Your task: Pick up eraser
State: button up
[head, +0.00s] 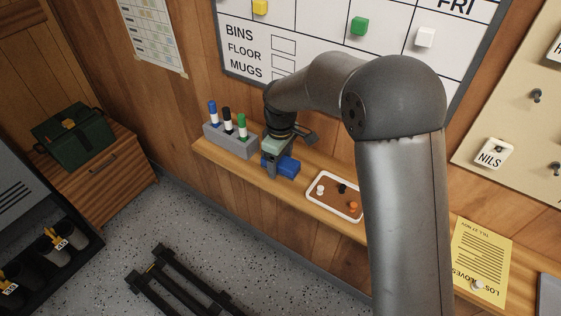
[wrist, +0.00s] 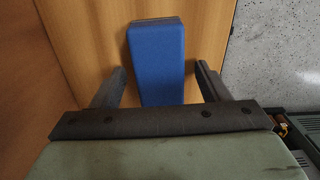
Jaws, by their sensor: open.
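The eraser (head: 287,167) is a blue block lying on the wooden shelf below the whiteboard in the head view. In the wrist view the eraser (wrist: 157,60) lies lengthwise between the two fingers, its near end hidden behind the gripper's dark crossbar. My gripper (wrist: 160,80) is open, with one finger on each side of the eraser and a gap to each. In the head view my gripper (head: 272,167) is low over the shelf at the eraser, and it partly hides the eraser's left end.
A grey holder (head: 229,140) with blue, black and green markers stands just left of my gripper. A white-rimmed tray (head: 323,204) with small pieces lies to the right on the shelf (head: 222,163). The whiteboard (head: 290,80) hangs behind. The shelf's front edge is close to the eraser.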

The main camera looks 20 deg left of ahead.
jog(key=shift+f, duration=0.25)
jog(key=c, duration=1.1)
jog(key=shift+o, duration=0.2)
jog(key=shift+r, duration=0.1)
jog(key=shift+r, duration=0.4)
notch_tip(320, 180, up, 2)
jog(key=shift+r, duration=0.2)
jog(key=s+d+r+b, duration=0.3)
jog(key=s+d+r, duration=0.4)
jog(key=s, duration=0.5)
notch_tip(320, 180, up, 3)
jog(key=shift+d+f+b, duration=0.15)
jog(key=shift+d+b, duration=0.05)
jog(key=shift+b, duration=0.2)
